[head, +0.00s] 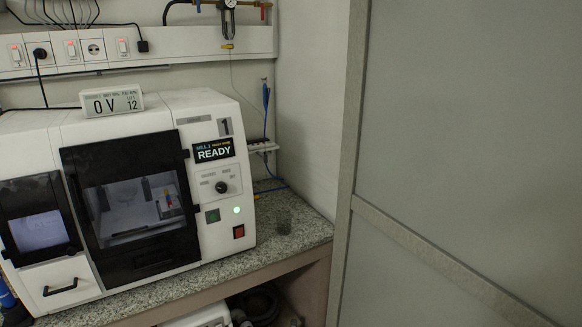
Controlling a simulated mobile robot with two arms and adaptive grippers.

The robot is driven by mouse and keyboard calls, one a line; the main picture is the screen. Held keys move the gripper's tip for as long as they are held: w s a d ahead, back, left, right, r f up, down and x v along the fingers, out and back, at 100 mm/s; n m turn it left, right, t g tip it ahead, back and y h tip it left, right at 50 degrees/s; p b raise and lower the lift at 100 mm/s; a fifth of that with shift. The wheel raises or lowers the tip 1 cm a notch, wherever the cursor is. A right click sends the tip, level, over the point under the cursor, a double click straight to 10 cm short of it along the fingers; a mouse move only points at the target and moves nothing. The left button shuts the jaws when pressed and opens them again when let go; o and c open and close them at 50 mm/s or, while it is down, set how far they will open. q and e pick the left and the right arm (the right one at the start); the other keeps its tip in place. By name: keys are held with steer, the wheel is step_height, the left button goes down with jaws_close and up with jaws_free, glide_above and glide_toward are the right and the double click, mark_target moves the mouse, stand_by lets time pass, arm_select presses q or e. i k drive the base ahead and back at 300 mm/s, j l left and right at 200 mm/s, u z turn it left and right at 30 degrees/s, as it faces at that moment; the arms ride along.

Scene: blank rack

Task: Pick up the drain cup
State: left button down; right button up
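Neither of my grippers can be made out in the head view.
A grey framed panel (470,130) rises close to the right of the counter. Blue cable (266,125) hangs by a small wall rack (262,146) behind the cup. The machine's black-framed door (129,258) is closed. Items sit beneath the counter.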

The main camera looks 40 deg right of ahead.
mark_target(283, 218)
steer(key=z, duration=1.35)
